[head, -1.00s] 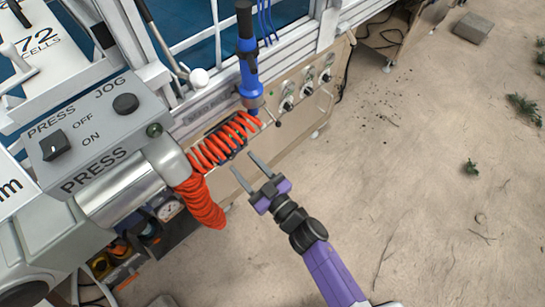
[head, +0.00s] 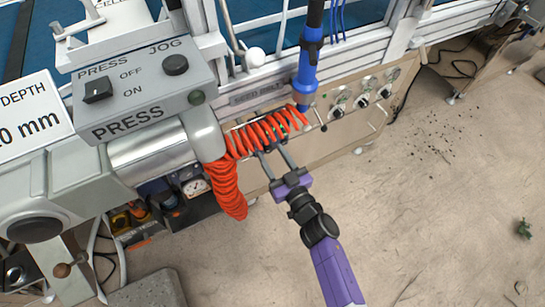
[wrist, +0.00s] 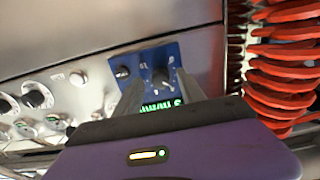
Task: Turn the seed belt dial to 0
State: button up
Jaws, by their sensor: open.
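In the wrist view a blue panel (wrist: 147,64) carries a small black knob (wrist: 122,72) and a larger black dial (wrist: 161,77), likely the seed belt dial. A green lit display (wrist: 160,105) is partly covered by my gripper. My gripper (wrist: 159,77) is open, with the larger dial between its fingertips in the picture; I cannot tell whether they reach around it. The dial's setting is not readable. In the head view my gripper (head: 271,152) points at the machine front below the SEED BELT label (head: 256,95); the red hose hides the panel there.
A coiled red hose (head: 228,185) hangs close beside my gripper and also fills the right of the wrist view (wrist: 285,75). A blue vertical tool (head: 306,75) stands above it. Several other dials (head: 362,103) sit to the right. The floor at right is mostly clear.

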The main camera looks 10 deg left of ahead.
jog(key=shift+w+a, duration=0.15)
jog(key=shift+w, duration=0.05)
grip_shut()
